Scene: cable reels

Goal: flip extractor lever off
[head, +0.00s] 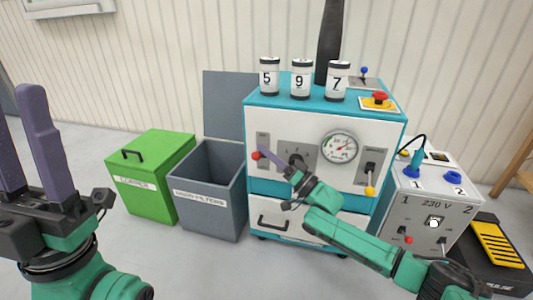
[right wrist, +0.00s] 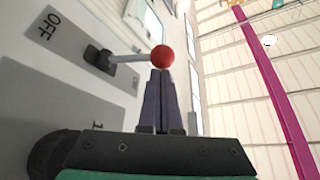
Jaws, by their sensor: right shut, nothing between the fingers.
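A lever with a red ball knob (head: 256,155) is on the left of the white front panel of a teal machine (head: 290,210). In the right wrist view its red knob (right wrist: 162,57) sits on a thin rod sticking out of a grey plate (right wrist: 65,45) marked OFF at one end. My right gripper (head: 263,150) is shut and empty, its purple fingertips (right wrist: 160,75) right at the knob; whether they touch it I cannot tell. My left gripper (head: 25,130) is open and empty at the far left, away from the machine.
A yellow-knobbed lever (head: 369,190) and a gauge (head: 339,147) share the panel. Cans numbered 5 (head: 269,77), 9 (head: 302,79) and 7 (head: 338,82) stand on top. A green bin (head: 150,180), an open grey bin (head: 208,215) and a 230 V box (head: 430,205) flank the machine.

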